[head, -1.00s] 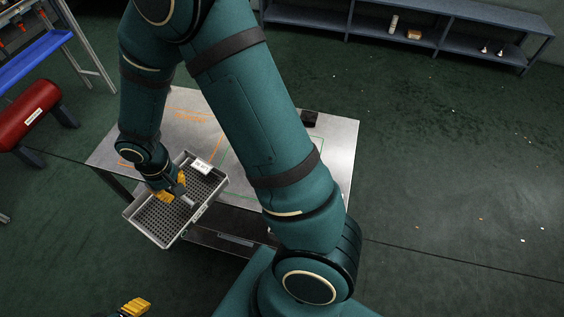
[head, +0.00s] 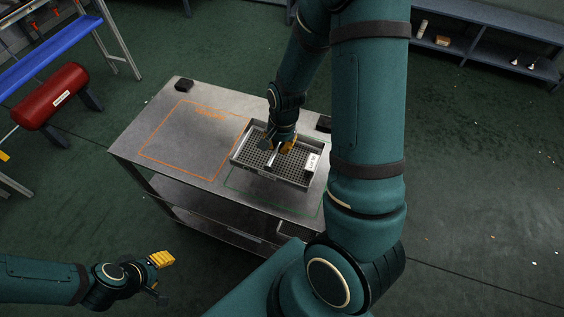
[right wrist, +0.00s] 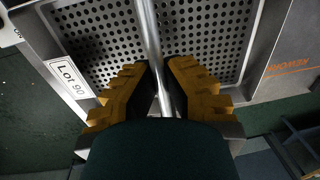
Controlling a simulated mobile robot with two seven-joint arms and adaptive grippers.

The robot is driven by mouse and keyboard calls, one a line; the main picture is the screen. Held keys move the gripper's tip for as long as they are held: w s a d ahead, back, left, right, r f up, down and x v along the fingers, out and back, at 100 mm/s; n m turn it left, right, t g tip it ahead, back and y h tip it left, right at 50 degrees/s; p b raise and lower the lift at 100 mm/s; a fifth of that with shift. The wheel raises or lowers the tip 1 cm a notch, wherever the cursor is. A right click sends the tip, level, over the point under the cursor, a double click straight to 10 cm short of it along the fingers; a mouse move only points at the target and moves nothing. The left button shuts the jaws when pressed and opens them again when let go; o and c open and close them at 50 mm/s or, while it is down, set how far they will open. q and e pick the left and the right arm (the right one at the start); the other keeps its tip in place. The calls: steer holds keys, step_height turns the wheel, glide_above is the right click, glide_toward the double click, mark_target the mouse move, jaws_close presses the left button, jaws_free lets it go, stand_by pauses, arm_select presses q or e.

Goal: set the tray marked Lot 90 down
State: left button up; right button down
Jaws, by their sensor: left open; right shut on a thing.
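The perforated metal tray (head: 262,173) bears a white label (head: 312,162) that reads Lot 90 in the right wrist view (right wrist: 68,77). It hangs over the table's right half, above the green outline (head: 229,184), and looks roughly level. A shadow lies under it; the gap to the tabletop is hard to judge. My right gripper (head: 283,146) is shut on the tray's central bar (right wrist: 148,30), with its yellow fingers on either side of it in the right wrist view (right wrist: 161,85). My left gripper (head: 163,262) is open and empty, off the table's front left.
The metal table (head: 150,117) has an empty orange outline (head: 165,122) on its left half. Dark blocks stand at its back left corner (head: 184,85) and near the back right (head: 324,123).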

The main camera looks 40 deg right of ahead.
mark_target(278, 158)
step_height(278, 158, down, 6)
steer(key=shift+r+b, duration=0.2)
steer(key=shift+b, duration=0.4)
steer(key=shift+f+b, duration=0.35)
steer(key=shift+f, duration=1.85)
steer(key=c, duration=1.1)
jaws_free()
steer(key=shift+a+r, duration=0.1)
steer(key=shift+c, duration=0.2)
steer(key=r, duration=0.4)
steer(key=s+r+p, duration=0.1)
steer(key=r, duration=0.3)
steer(key=r+p, duration=0.1)
steer(key=r, duration=0.3)
steer(key=shift+s+d, duration=0.15)
steer(key=shift+d, duration=0.15)
steer(key=a+f+n+y, duration=0.1)
steer(key=a+f+n, duration=0.2)
steer(key=a, duration=0.5)
steer(key=s+a+f+n+y, duration=0.1)
steer(key=a+f+n, duration=0.3)
steer(key=a, duration=0.3)
steer(key=s+a+f+n+t+y, duration=0.1)
steer(key=a+f+n, duration=0.2)
steer(key=a, duration=0.5)
steer(key=shift+s+a+f+n, duration=0.15)
steer(key=shift+a+f+n, duration=0.2)
steer(key=shift+f, duration=0.5)
